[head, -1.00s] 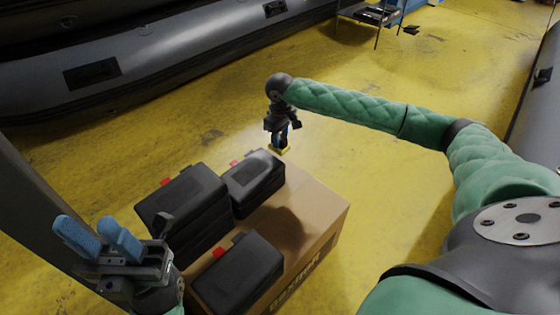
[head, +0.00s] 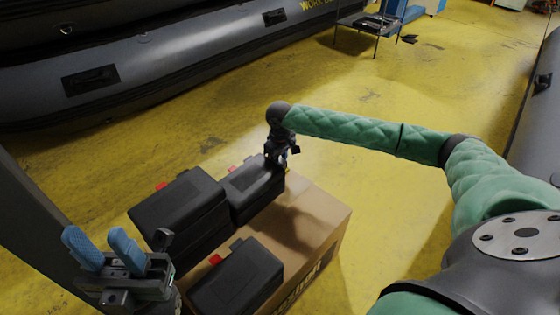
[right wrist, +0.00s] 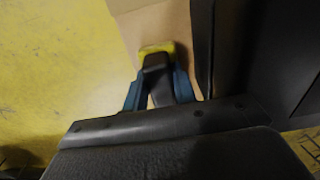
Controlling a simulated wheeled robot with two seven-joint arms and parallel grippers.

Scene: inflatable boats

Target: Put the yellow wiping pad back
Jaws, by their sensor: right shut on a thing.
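The yellow wiping pad (right wrist: 157,47) shows in the right wrist view as a yellow block with a dark handle. My right gripper (right wrist: 158,92) is shut on this handle with its blue fingers. The pad is over or against the cardboard box (right wrist: 160,22); I cannot tell whether it touches. In the head view my right gripper (head: 284,166) is at the box's far edge, beside a black case (head: 252,186), and the pad is hidden there. My left gripper (head: 95,238) is open and empty at the lower left.
The cardboard box (head: 325,225) also carries another black case (head: 237,278) at the front and larger stacked black cases (head: 180,208) at the left. Grey inflatable boats (head: 170,75) lie beyond. The yellow floor (head: 390,90) behind the box is mostly clear.

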